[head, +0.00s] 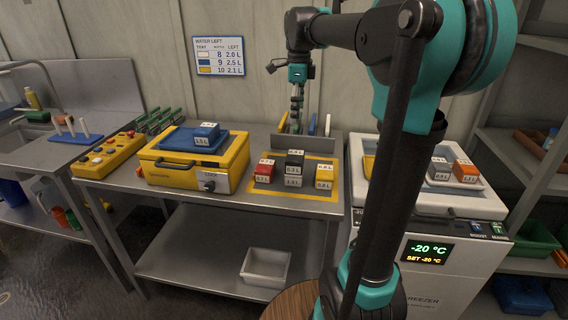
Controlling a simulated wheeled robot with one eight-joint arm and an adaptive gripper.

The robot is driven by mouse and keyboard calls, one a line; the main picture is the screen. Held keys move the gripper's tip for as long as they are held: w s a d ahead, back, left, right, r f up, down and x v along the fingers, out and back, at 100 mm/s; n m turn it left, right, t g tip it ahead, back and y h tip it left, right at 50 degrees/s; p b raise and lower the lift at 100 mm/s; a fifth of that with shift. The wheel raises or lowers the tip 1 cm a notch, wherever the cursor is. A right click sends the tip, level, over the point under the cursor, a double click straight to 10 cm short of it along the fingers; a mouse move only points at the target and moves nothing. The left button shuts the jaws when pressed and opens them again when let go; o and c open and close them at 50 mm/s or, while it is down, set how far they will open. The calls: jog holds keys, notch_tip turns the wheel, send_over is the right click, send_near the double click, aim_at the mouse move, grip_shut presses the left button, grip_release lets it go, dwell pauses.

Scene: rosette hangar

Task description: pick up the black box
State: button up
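The black box (294,162) has a white label on top and is among a group of small boxes on the metal table. It is just beyond a grey box (292,182); I cannot tell whether it rests on it.
A yellow case (222,182) with a blue tray and blue box on it stands to the left. A freezer (450,262) with a tray of boxes is on the right.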

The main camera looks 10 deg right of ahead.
aim_at(295, 155)
notch_tip(295, 155, down, 12)
jog(key=shift+r, duration=0.2)
jog(key=shift+w+a+f, duration=0.1)
jog(key=shift+w+f, duration=0.05)
jog(key=shift+f, duration=1.15)
jog(key=shift+w+a+f, duration=0.1)
jog(key=shift+w+f, duration=0.05)
jog(key=shift+f, duration=1.15)
jog(key=shift+c, duration=0.6)
jog(key=c, duration=1.2)
